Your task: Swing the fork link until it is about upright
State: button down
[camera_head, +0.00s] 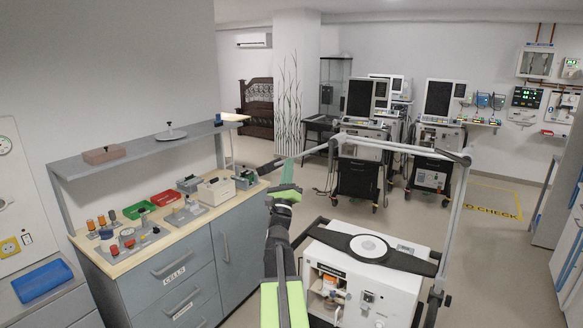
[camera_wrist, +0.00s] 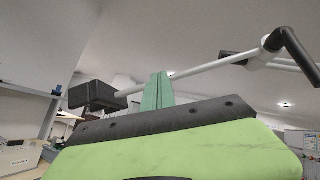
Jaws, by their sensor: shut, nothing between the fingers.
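The fork link appears to be the thin grey rod (camera_head: 313,151) reaching out to the left from a joint at the top left of a grey tube frame. It lies close to level, sloping down to a black block at its free end. In the wrist view the rod (camera_wrist: 205,69) runs from the black block (camera_wrist: 97,93) up to a dark-handled joint (camera_wrist: 270,45) at right. My gripper (camera_head: 287,172) is shut and empty, its green fingers pointing up beside the rod. In the wrist view the fingers (camera_wrist: 158,90) overlap the rod; I cannot tell whether they touch it.
The tube frame (camera_head: 405,148) stands around a white machine (camera_head: 400,285) with a black-and-white top. A workbench (camera_head: 95,250) with bins and small fixtures is at left, under a grey shelf (camera_head: 150,150). Ventilators (camera_head: 360,165) stand behind. Open floor lies at right.

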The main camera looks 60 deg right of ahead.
jog(key=shift+w+r+m+g, duration=0.3)
jog(key=shift+r+m+g, duration=0.1)
notch_tip(320, 180, up, 8)
jog(key=w+m+g+h+p, duration=0.2)
jog(key=m+g+p, duration=0.5)
jog(key=m+g, duration=0.4)
jog(key=shift+w+m+g+h+p, duration=0.3)
jog(key=shift+m+g, duration=0.1)
jog(key=shift+m, duration=0.4)
